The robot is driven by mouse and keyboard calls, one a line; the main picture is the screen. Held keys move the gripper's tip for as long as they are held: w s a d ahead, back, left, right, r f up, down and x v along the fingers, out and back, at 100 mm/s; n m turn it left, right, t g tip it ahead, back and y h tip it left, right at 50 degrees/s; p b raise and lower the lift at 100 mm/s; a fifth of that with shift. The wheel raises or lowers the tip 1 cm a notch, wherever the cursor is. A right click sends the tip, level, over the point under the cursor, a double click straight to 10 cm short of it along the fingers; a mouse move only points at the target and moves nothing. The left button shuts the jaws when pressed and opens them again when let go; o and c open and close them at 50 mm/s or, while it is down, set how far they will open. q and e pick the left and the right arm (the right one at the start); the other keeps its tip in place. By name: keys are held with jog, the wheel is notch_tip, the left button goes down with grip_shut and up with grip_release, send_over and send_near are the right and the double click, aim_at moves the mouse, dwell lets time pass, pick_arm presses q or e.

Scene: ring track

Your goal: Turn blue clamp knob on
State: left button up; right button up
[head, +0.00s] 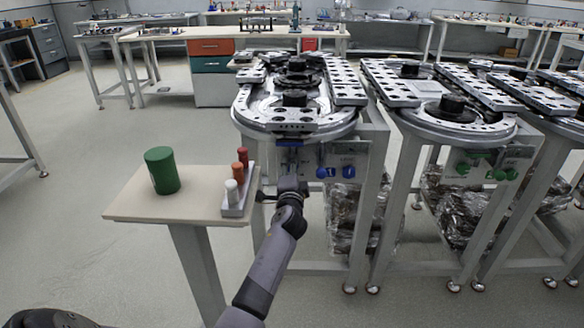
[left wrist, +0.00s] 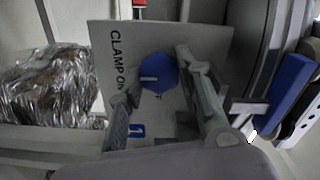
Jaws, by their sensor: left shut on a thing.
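In the left wrist view a blue faceted clamp knob (left wrist: 158,72) sits on a grey panel (left wrist: 205,40) marked "CLAMP ON". The knob carries a pale pointer line towards the lettering. My left gripper (left wrist: 155,75) has one finger on each side of the knob and is shut on it. In the head view my left gripper (head: 291,186) is at the front of the nearest ring track station, left of two blue knobs (head: 322,172) (head: 348,171). The held knob cannot be made out there. My right gripper is not in view.
The ring track (head: 265,117) is above my gripper. Another station with green knobs (head: 500,174) stands right. Open floor lies left.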

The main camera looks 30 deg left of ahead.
pick_arm(q)
jog(key=shift+m, duration=0.4)
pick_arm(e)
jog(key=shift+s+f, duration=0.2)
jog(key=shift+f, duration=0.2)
pick_arm(q)
jog(key=o, duration=1.1)
jog(key=shift+o, duration=0.2)
jog(key=v, duration=1.2)
